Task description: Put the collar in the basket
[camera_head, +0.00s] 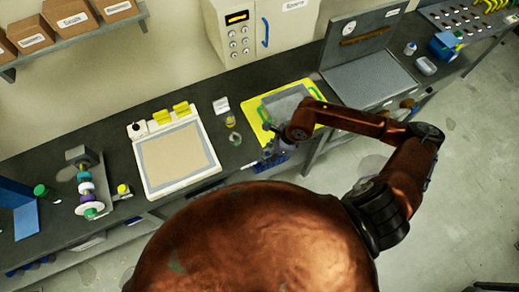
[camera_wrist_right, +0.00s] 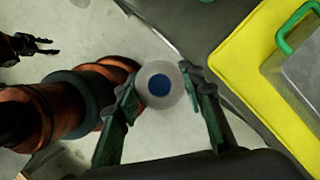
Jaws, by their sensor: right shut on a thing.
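My right gripper (camera_wrist_right: 160,88) is shut on a round, pale collar (camera_wrist_right: 160,104) with a blue centre, held between its fingertips in the right wrist view. In the head view my right gripper (camera_head: 274,152) is at the bench's front edge, just in front of the basket; the collar cannot be made out there. The grey basket (camera_head: 285,103) with green handles sits on a yellow mat (camera_head: 253,117). Part of the basket shows at the right of the wrist view (camera_wrist_right: 305,68), apart from the collar. My left gripper (camera_wrist_right: 40,45) shows at the wrist view's upper left, its fingers apart and empty.
Left of the mat are a small jar (camera_head: 235,138) and a white tray (camera_head: 152,185) with a tan surface. A grey panelled station (camera_head: 370,80) stands to the right. A boxy machine (camera_head: 260,30) is behind. Floor shows beyond the bench's front edge.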

